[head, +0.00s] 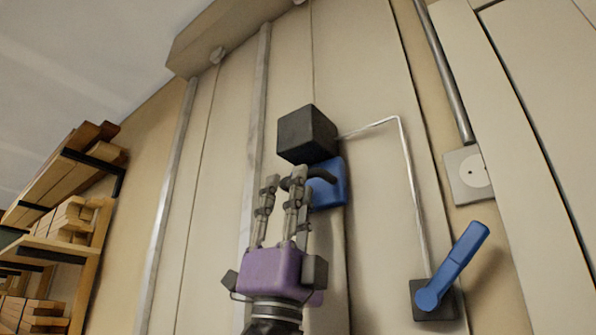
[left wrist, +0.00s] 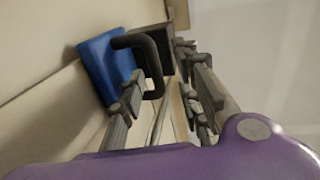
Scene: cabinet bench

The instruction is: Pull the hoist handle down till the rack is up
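A black loop handle (head: 322,176) on a blue plate (head: 336,190) sits on the cabinet front just below a dark cube (head: 307,134); I take it for the hoist handle. In the left wrist view, the black handle (left wrist: 152,62) stands out from the blue plate (left wrist: 103,65). My left gripper (head: 281,183), with a purple body, points up just left of the handle in the head view. Its fingers are apart. In the left wrist view the handle shows in the gap beyond the fingertips; contact cannot be told. The rack cannot be made out. My right gripper is not in view.
A blue lever (head: 455,267) on a dark box is at lower right, with a thin bent pipe (head: 405,175) leading to the cube. A long beam (head: 215,45) runs overhead above metal rails. Shelves with wooden blocks (head: 65,220) are at left.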

